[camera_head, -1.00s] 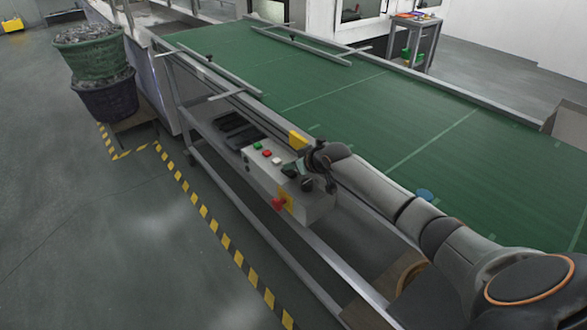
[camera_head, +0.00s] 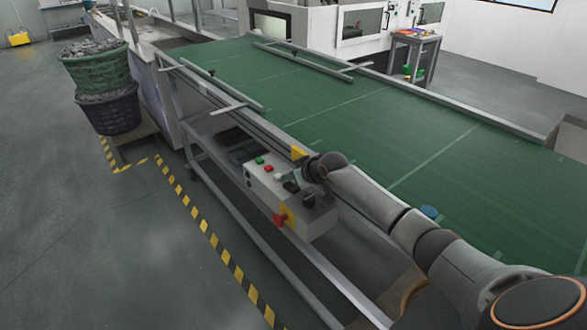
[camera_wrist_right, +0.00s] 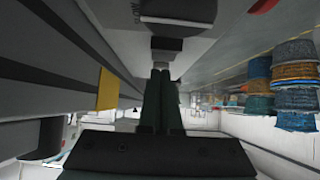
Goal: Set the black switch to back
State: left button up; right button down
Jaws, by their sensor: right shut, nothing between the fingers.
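The grey control box (camera_head: 262,182) hangs on the near side of the conveyor frame. Two black knobs sit on its top, one (camera_head: 291,187) close to my right gripper and one (camera_head: 308,201) nearer the box's right end. I cannot tell for sure which is the black switch, or how it is set. My right gripper (camera_head: 303,179) is shut and empty, low over the box beside the knobs. In the right wrist view the closed fingers (camera_wrist_right: 161,74) point at a dark knob (camera_wrist_right: 178,12) on a light panel; contact is unclear. My left gripper is out of view.
The box also carries a green button (camera_head: 259,160), a red button (camera_head: 268,168) and a larger red knob (camera_head: 280,220) on its front. A yellow piece (camera_head: 298,152) stands behind it. Stacked baskets (camera_head: 100,75) stand far left.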

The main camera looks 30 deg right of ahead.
jog(key=r+p, duration=0.4)
jog(key=shift+w+r, duration=0.25)
jog(key=shift+r, duration=0.15)
jog(key=shift+b+v, duration=0.4)
jog(key=shift+v, duration=0.45)
jog(key=w+r+v, duration=0.1)
jog(key=v, duration=0.6)
jog(key=shift+s+r, duration=0.15)
jog(key=shift+r, duration=0.1)
jog(key=n+y, duration=0.1)
send_near(290, 205)
jog(key=w+a+f, duration=0.1)
jog(key=w+a, duration=0.3)
jog(key=s+a+f+g, duration=0.1)
jog(key=s+a+f, duration=1)
jog(key=s+f, duration=0.25)
jog(key=s+a+f, duration=0.1)
jog(key=s+a, duration=0.1)
jog(key=s, duration=0.4)
jog(key=s+a+f, duration=0.1)
jog(key=s+a, duration=0.1)
jog(key=s, duration=0.4)
jog(key=shift+s+a+y, duration=0.3)
jog(key=shift+s+a, duration=0.05)
jog(key=shift+a, duration=0.05)
